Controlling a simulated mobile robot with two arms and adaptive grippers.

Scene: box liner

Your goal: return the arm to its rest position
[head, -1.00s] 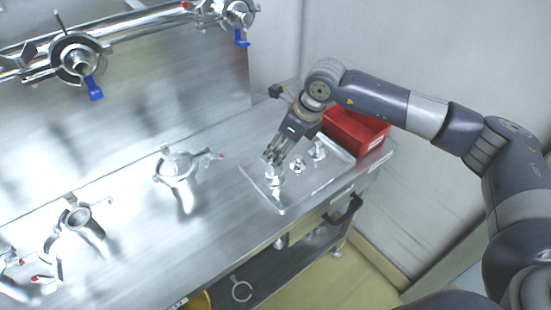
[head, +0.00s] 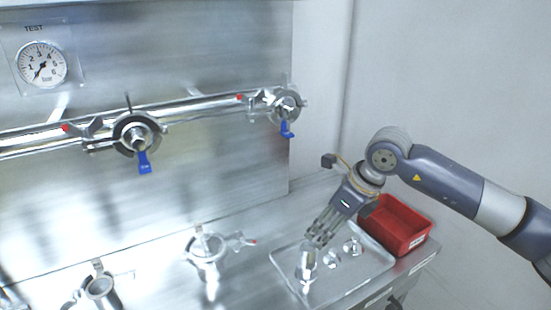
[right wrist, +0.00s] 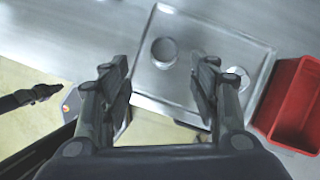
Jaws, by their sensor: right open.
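My right gripper (head: 314,240) points down over the metal tray (head: 347,292) on the bench's right end. Its fingers are just above or beside a small shiny metal part (head: 306,268); contact cannot be told in the head view. In the right wrist view the gripper (right wrist: 163,78) has its two fingers wide apart with nothing between them. A round metal part (right wrist: 163,52) lies on the tray (right wrist: 200,32) beyond the fingertips.
A red bin (head: 398,226) stands behind the tray and close to my right wrist. Several clamp fittings (head: 207,247) stand on the bench to the left. A pipe with blue-handled valves (head: 137,135) and a pressure gauge (head: 41,64) are on the back panel.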

